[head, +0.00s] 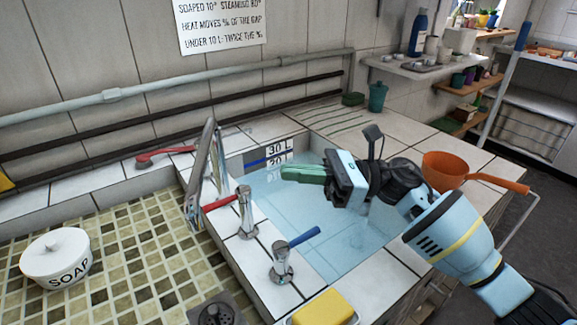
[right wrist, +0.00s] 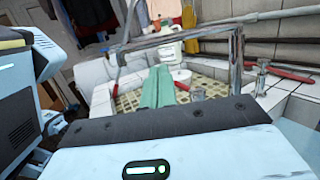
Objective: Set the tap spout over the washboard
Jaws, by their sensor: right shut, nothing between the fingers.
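The tap spout (head: 207,160) is a bent silver tube rising near the divider between the water-filled basin and the yellow-tiled basin. It also shows in the right wrist view (right wrist: 185,38), running across beyond my fingers. I cannot make out a washboard for certain; a patch of parallel grooves (head: 335,118) lies in the white tiles behind the water. My right gripper (head: 290,173) has its green fingers shut and empty above the water, right of the spout and apart from it. The fingers show in the right wrist view (right wrist: 158,87). My left gripper is not in view.
A red-handled tap (head: 246,213) and a blue-handled tap (head: 283,264) stand on the divider. A soap pot (head: 57,258) is at left, a yellow block (head: 325,308) in front. An orange dipper (head: 447,169) is right of my wrist. A red tool (head: 165,154) lies behind.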

